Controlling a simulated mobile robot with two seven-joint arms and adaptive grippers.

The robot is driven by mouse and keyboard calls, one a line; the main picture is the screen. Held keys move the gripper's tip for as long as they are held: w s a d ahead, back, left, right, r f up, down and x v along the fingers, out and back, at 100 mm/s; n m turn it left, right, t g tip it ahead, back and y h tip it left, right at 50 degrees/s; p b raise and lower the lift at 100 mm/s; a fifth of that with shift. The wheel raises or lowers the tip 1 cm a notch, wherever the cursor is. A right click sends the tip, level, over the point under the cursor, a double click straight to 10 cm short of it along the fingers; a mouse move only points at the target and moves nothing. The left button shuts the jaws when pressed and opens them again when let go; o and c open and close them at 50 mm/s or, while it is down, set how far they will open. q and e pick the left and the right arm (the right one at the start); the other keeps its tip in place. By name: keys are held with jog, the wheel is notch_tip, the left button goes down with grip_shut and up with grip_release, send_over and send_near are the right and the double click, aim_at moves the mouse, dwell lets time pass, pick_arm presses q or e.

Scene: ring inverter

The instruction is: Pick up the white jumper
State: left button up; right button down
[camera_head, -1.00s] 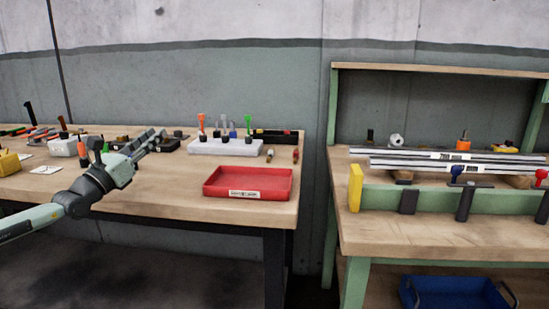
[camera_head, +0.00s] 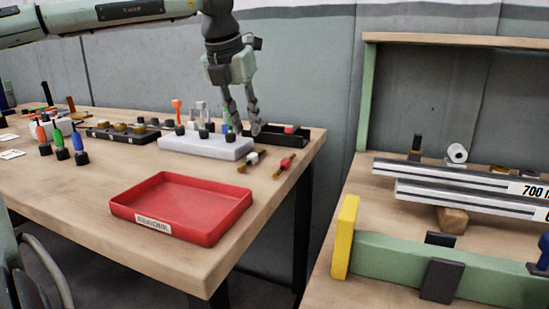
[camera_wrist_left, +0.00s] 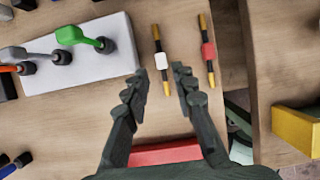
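The white jumper (camera_head: 251,161) is a short rod with a white middle band and dark and yellowish ends. It lies on the wooden bench near its right edge. In the left wrist view the white jumper (camera_wrist_left: 161,61) lies just beyond and between the fingertips. My left gripper (camera_head: 243,132) points down above the bench, close behind the jumper in the head view. Whether the fingertips touch the bench cannot be told. My right gripper is not in view.
A red jumper (camera_head: 285,164) lies right of the white one. A white holder (camera_head: 190,147) with upright coloured tools stands to the left, near the gripper. A black tray (camera_head: 298,135) is behind. A red tray (camera_head: 150,212) sits in front. The bench's right edge is close.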

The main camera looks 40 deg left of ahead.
aim_at(252, 154)
pick_arm(q)
jog(key=x, duration=0.7)
jog(key=shift+s+f, duration=0.25)
jog(key=shift+f, duration=0.1)
grip_shut()
